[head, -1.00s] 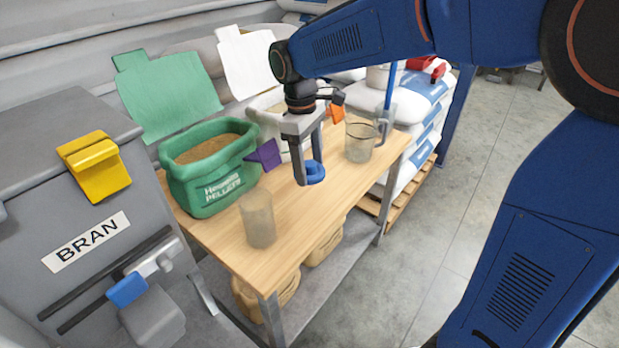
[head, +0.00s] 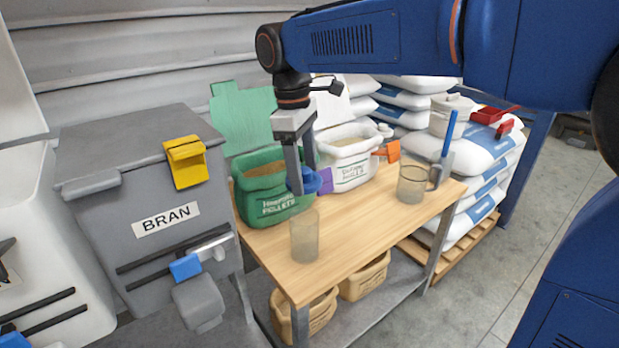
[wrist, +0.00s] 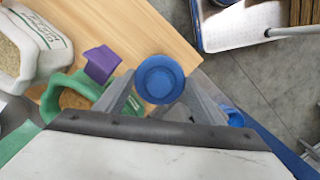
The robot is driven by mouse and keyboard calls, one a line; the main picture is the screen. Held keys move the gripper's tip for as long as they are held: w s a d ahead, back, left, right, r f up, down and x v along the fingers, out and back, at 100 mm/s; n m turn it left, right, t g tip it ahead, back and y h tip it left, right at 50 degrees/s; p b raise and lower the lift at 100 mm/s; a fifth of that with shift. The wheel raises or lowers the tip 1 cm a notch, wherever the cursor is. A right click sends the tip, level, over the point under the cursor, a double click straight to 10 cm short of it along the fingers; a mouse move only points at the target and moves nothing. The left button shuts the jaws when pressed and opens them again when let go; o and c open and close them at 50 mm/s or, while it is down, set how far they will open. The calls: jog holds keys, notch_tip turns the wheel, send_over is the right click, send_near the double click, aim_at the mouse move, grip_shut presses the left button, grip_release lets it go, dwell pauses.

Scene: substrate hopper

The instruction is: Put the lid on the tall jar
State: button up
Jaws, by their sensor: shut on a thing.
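The tall jar (head: 304,236), a clear greyish cylinder, stands upright and uncovered at the near left part of the wooden table. My gripper (head: 303,184) points down and is shut on a round blue lid (head: 313,182). In the head view the lid appears above and slightly beyond the jar, apart from it, in front of the green sack. The wrist view shows the lid (wrist: 160,79) flat between the two fingertips. The jar does not show in the wrist view. One finger partly hides the lid in the head view.
A green pellet sack (head: 262,203) and a white sack (head: 349,172) with a purple scoop (head: 325,180) stand behind the jar. A clear jug (head: 411,185) is at the right. The grey BRAN bin (head: 150,190) stands left. The table (head: 350,238) between jar and jug is clear.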

notch_tip(320, 180, down, 7)
dwell(0.8)
jog(key=shift+f, duration=0.65)
dwell(1.6)
jog(key=o, duration=1.1)
jog(key=r, duration=0.5)
jog(key=a+r, duration=0.1)
jog(key=r, duration=0.5)
jog(key=a+r, duration=0.1)
jog(key=r, duration=0.5)
jog(key=shift+w+r, duration=0.1)
jog(key=shift+w, duration=0.25)
